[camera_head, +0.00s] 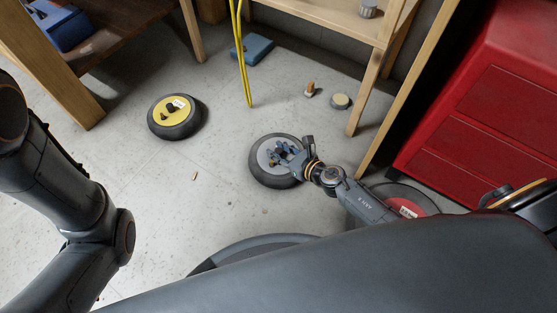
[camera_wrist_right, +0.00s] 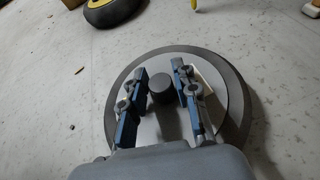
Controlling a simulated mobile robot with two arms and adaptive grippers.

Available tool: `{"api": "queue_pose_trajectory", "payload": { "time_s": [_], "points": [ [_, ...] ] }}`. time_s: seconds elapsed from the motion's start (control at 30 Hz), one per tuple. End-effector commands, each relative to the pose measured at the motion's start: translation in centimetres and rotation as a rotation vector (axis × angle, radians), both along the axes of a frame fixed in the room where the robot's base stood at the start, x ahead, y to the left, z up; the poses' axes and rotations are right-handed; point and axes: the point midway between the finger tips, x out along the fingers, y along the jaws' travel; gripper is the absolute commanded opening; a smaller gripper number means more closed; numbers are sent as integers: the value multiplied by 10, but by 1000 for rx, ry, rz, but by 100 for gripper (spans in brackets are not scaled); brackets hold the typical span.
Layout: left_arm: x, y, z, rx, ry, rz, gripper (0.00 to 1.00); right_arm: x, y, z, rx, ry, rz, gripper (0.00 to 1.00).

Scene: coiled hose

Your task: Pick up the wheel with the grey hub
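The wheel with the grey hub (camera_head: 259,176) lies flat on the floor near the middle of the head view, dark tyre around a grey disc. It fills the middle of the right wrist view (camera_wrist_right: 236,92), with a dark round knob (camera_wrist_right: 161,88) at its centre. My right gripper (camera_head: 279,153) is over the hub. In the right wrist view its blue-grey fingers (camera_wrist_right: 159,70) are spread, one on each side of the knob, with gaps visible. Whether they reach down to the hub's face I cannot tell. My left arm shows at the left, but its gripper is out of view.
A wheel with a yellow hub (camera_head: 161,120) lies to the left, and one with a red hub (camera_head: 425,200) lies partly behind my right arm. A red cabinet (camera_head: 490,100) and a wooden shelf post (camera_head: 365,92) stand right. A yellow hose (camera_head: 242,65) hangs behind. Floor left is mostly clear.

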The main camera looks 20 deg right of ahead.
Motion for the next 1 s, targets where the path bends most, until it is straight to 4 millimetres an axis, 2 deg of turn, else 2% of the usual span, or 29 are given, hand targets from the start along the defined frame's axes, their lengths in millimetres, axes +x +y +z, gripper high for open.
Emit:
{"api": "queue_pose_trajectory", "payload": {
  "time_s": [0.13, 0.27, 0.3, 0.87, 0.93, 1.0],
  "points": [
    [0, 0, 0, 0, 0, 0, 40, 0, 0, 0, 0, 0, 0, 29],
    [0, 0, 0, 0, 0, 0, 40, 0, 0, 0, 0, 0, 0, 3],
    [0, 0, 0, 0, 0, 0, 40, 0, 0, 0, 0, 0, 0, 0],
    [0, 0, 5, 0, -2, -1, 40, 1, -1, 8, 1, -4, -1, 0],
    [2, 0, 7, -2, 3, -2, 40, 1, -1, 13, 0, -5, 0, 0],
    [14, 1, 5, -2, 37, -1, 40, 1, -1, 20, -1, -5, -1, 0]
  ]
}}
